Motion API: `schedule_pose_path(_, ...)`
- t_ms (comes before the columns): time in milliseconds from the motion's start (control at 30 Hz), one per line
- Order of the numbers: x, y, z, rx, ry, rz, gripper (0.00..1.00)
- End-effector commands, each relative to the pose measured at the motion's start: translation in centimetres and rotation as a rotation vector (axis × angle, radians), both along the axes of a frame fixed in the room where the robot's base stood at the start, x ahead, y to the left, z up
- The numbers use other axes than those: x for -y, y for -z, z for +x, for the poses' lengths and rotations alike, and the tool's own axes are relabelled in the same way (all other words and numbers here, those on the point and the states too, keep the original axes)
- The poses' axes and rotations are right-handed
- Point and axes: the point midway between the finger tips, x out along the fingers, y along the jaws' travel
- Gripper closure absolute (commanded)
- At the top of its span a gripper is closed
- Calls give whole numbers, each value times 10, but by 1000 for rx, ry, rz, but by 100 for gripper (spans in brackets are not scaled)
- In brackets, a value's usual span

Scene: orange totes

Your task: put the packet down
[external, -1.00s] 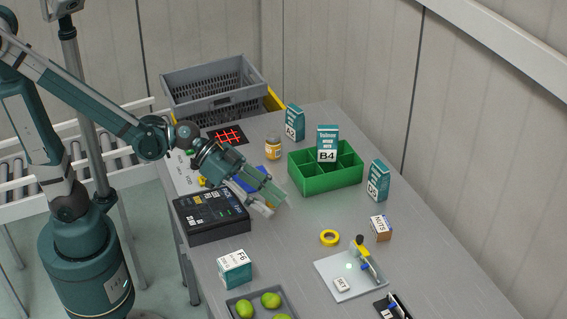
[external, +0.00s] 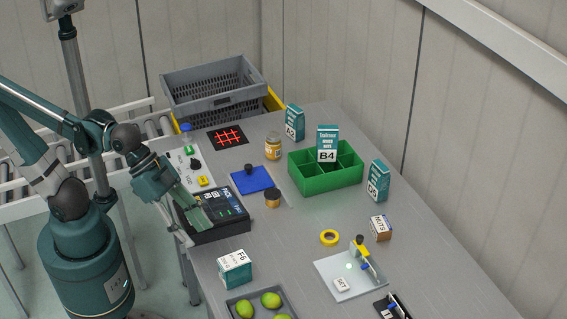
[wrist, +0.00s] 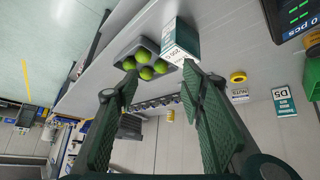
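My gripper (external: 193,222) is over the front left of the black scale-like box (external: 214,226). In the wrist view the gripper (wrist: 160,72) is open, with nothing between its fingers. The teal and white packet B4 (external: 328,143) stands upright at the green divided bin (external: 326,178), its lower end hidden among the compartments. Packets A2 (external: 294,122) and D5 (external: 377,181) stand on the table on either side of the bin. Packet F6 (external: 235,268) stands near the front left and also shows in the wrist view (wrist: 180,40). My gripper is apart from all these packets.
A grey tray of green fruit (external: 262,303) is at the front. The table middle is mostly clear.

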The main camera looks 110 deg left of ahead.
Motion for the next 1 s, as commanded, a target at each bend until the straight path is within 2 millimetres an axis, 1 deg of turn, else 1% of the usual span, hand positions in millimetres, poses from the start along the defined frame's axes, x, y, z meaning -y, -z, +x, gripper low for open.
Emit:
schedule_pose_path(33,5,0,-10,-13,3,11,60)
schedule_pose_path(200,11,0,-35,-42,-10,44,60)
schedule_pose_path(400,13,-1,-51,-57,-22,68,60)
schedule_pose_path(1000,13,-1,-53,-59,-25,71,60)
